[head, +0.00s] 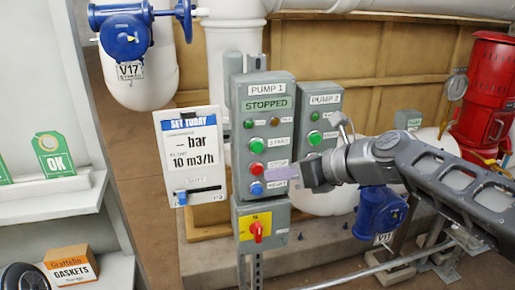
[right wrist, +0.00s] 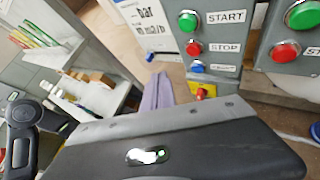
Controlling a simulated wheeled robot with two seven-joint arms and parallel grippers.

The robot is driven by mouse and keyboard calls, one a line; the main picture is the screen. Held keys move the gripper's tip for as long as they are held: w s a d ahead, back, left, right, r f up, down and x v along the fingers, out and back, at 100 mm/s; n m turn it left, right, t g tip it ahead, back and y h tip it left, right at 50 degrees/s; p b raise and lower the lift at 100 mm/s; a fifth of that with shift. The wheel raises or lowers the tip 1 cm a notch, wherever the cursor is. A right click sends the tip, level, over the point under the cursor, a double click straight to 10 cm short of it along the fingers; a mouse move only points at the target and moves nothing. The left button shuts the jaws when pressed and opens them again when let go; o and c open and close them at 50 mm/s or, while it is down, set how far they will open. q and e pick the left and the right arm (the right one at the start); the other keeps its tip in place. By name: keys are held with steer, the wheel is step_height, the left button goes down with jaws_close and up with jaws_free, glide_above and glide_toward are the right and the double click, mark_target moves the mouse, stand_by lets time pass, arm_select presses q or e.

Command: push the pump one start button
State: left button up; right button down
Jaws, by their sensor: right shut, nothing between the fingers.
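The pump one box (head: 241,133) is a grey panel labelled PUMP 1 with a green STOPPED display (head: 265,103). Its green start button (head: 257,146) sits above a red stop button (head: 257,168) and a blue reset button (head: 257,188). The green start button shows at the top of the right wrist view (right wrist: 188,20). My right gripper (head: 282,176) is shut and empty, its pale lilac fingers (right wrist: 157,93) below and right of the start button in the head view. They partly cover the lower labels; I cannot tell whether they touch the box. My left gripper is not in view.
The pump two box (head: 325,99) stands close on the right with its own green button (head: 314,137). A yellow switch with a red knob (head: 257,231) is below. A SET TODAY board (head: 190,150) hangs left. A blue valve (head: 380,212) is below my right arm.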

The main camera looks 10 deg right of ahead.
mark_target(257, 146)
stand_by(0.4)
steer(key=shift+w+a+p, duration=0.15)
steer(key=shift+w+p, duration=0.15)
steer(key=shift+w, duration=1.95)
steer(key=shift+w+a+p, duration=0.15)
steer(key=shift+w+p, duration=0.15)
steer(key=shift+w, duration=1.9)
steer(key=shift+w+p, duration=0.4)
steer(key=shift+p, duration=0.1)
